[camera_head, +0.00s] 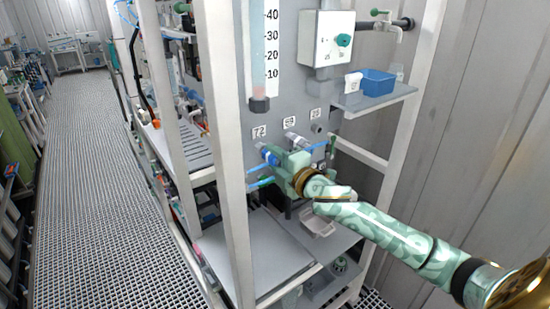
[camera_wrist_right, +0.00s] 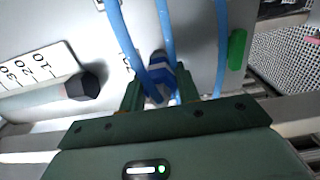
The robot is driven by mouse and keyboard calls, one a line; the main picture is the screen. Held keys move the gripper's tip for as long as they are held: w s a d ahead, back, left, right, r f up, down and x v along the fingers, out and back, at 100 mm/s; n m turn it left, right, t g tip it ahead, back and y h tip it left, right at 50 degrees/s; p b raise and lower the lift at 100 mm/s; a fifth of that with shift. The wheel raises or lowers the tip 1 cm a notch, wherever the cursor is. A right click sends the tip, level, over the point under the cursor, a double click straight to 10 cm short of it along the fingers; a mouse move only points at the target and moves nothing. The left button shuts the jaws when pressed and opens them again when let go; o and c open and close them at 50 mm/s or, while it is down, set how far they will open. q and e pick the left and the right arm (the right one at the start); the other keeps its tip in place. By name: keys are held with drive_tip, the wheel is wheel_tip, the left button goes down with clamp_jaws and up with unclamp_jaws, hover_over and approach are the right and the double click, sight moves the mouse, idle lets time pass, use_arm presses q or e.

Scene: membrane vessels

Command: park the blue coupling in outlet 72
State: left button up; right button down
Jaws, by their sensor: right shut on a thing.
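The blue coupling (camera_head: 267,154) is at the grey panel, just below the label 72 (camera_head: 260,132). My right gripper (camera_head: 278,160) is shut on it; in the right wrist view the coupling (camera_wrist_right: 158,72) sits between the two fingertips (camera_wrist_right: 157,95). Outlet 72 itself is hidden behind the coupling, so I cannot tell whether the coupling is seated on it or just in front of it. My left gripper is not in view.
Blue hoses (camera_wrist_right: 122,35) pass close by. A graduated tube (camera_head: 262,60) hangs above. A white frame post (camera_head: 228,150) stands left. A blue bin (camera_head: 377,83) is on the right shelf.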

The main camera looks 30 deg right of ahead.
drive_tip(key=shift+w, duration=0.55)
idle(0.4)
drive_tip(key=c, duration=0.9)
unclamp_jaws()
drive_tip(key=s+b, duration=0.1)
drive_tip(key=s, duration=0.4)
drive_tip(key=s+d+b, duration=0.1)
drive_tip(key=s, duration=0.5)
drive_tip(key=s+b, duration=0.2)
drive_tip(key=s, duration=0.3)
drive_tip(key=shift+s+d, duration=0.15)
